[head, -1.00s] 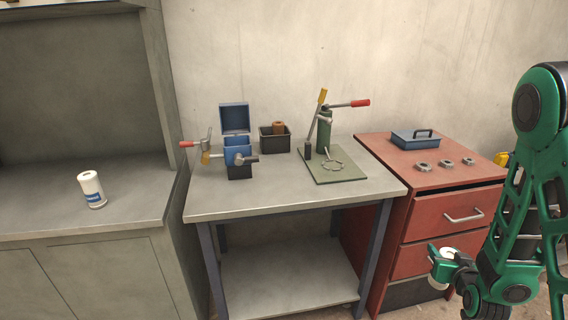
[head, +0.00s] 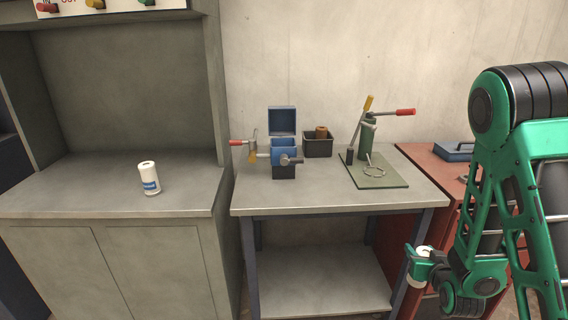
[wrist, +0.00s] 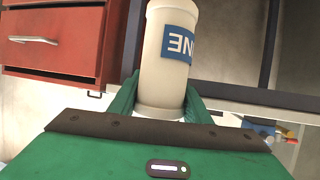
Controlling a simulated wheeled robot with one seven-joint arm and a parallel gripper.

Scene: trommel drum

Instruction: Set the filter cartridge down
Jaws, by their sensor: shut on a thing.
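My gripper (wrist: 160,108) is shut on the filter cartridge (wrist: 166,50), a cream cylinder with a blue label, in the wrist view. The label's lettering appears reversed and only part of it shows. In the head view my gripper (head: 424,254) is at the lower right, in front of the red cabinet and right of the grey table. The white top of the cartridge (head: 424,249) shows there. The gripper hides much of the rest. It is held in the air, clear of any surface.
A similar white cylinder with a blue label (head: 149,178) stands on the left bench (head: 60,193), with free room around it. The grey table (head: 320,196) holds a blue vise-like box (head: 284,150), a black bin (head: 318,146) and a green press (head: 374,172). Its front is clear.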

